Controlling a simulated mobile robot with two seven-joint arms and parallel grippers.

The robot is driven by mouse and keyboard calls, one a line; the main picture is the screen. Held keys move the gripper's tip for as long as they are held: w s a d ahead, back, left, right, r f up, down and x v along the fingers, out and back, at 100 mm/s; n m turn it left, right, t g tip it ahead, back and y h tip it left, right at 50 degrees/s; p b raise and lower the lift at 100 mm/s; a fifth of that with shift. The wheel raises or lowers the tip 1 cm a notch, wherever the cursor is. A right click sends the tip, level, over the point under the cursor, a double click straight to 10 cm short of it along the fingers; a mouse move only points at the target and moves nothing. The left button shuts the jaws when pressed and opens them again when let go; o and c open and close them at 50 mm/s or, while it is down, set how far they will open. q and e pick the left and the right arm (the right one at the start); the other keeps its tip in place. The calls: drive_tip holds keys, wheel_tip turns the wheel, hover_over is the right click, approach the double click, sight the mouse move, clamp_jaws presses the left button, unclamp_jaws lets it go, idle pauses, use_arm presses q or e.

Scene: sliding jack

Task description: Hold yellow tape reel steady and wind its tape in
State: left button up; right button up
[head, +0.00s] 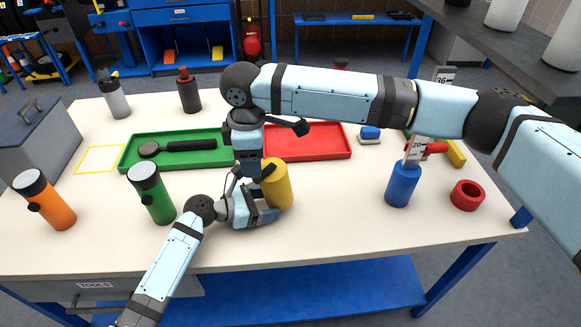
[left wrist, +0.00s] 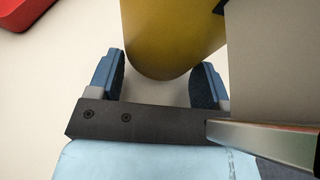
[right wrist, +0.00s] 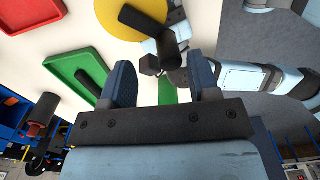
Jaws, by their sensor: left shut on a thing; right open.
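The yellow tape reel (head: 277,185) is an upright yellow cylinder near the front middle of the table. My left gripper (head: 266,206) is shut on it low down; in the left wrist view its fingers (left wrist: 165,85) lie on either side of the yellow body (left wrist: 172,35). My right gripper (head: 250,172) is open and points down just left of the reel's top. In the right wrist view the round yellow top (right wrist: 115,22) carries dark parts, and a black knob (right wrist: 168,48) lies ahead of the open fingers (right wrist: 160,82). I cannot make out the yellow reel's tape.
A green tray (head: 130,155) holds a dark long-handled tool; a red tray (head: 310,155) lies behind the reel. A green flashlight (head: 152,194) and orange flashlight (head: 45,200) stand left. Table between reel and blue cylinder is clear.

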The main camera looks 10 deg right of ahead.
drive_tip(key=shift+f, duration=1.75)
drive_tip(key=c, duration=0.5)
